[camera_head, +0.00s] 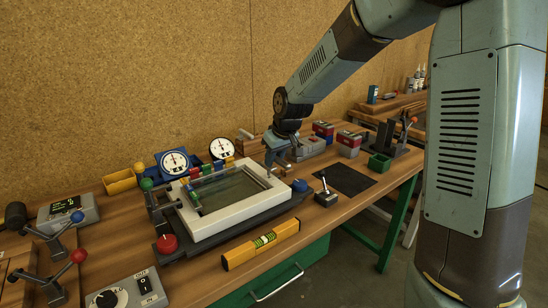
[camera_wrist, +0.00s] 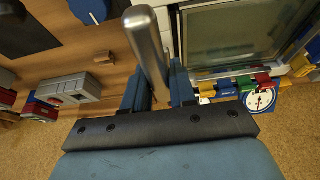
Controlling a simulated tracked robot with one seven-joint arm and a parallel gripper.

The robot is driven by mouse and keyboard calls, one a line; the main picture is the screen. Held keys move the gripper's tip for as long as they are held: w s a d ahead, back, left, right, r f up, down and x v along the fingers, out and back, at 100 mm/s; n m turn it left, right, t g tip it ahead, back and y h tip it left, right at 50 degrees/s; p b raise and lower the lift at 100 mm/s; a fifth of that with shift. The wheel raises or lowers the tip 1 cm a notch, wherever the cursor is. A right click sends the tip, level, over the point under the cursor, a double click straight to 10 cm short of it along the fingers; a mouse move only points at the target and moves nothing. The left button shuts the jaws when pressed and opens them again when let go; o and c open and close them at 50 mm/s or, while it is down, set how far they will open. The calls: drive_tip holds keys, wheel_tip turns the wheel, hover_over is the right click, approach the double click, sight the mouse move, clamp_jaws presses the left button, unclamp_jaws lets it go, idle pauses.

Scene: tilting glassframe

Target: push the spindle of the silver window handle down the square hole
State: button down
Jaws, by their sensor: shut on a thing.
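The silver window handle (camera_wrist: 148,42) is a smooth rounded bar in the wrist view, held between the blue fingers of my gripper (camera_wrist: 158,85). My gripper is shut on it.
A yellow spirit level (camera_head: 261,243) lies in front, and a red knob (camera_head: 167,243) is at the near left corner. Gauges (camera_head: 174,162) stand behind. A dark mat (camera_head: 345,180) lies to the right.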

sight(274, 168)
drive_tip(key=shift+f, duration=1.9)
drive_tip(key=c, duration=0.8)
unclamp_jaws()
drive_tip(key=v, duration=1.3)
drive_tip(key=shift+s+r, duration=0.1)
drive_tip(key=shift+r, duration=0.25)
drive_tip(key=s+d+r+m+h, duration=0.1)
drive_tip(key=s+d+m, duration=0.1)
drive_tip(key=s+d, duration=0.3)
drive_tip(key=s+d+r+m+t, duration=0.1)
drive_tip(key=s+d, duration=0.5)
drive_tip(key=s, duration=0.7)
drive_tip(key=s+d+r+m+h, duration=0.1)
drive_tip(key=s+d+r+m, duration=0.2)
drive_tip(key=s, duration=0.6)
drive_tip(key=shift+s+d+r+m+t+h, duration=0.1)
drive_tip(key=shift+d+m+t+h, duration=0.1)
drive_tip(key=shift+d, duration=0.4)
drive_tip(key=shift+s+d+m+t+h, duration=0.1)
drive_tip(key=shift+d+t, duration=0.1)
drive_tip(key=shift+d, duration=0.35)
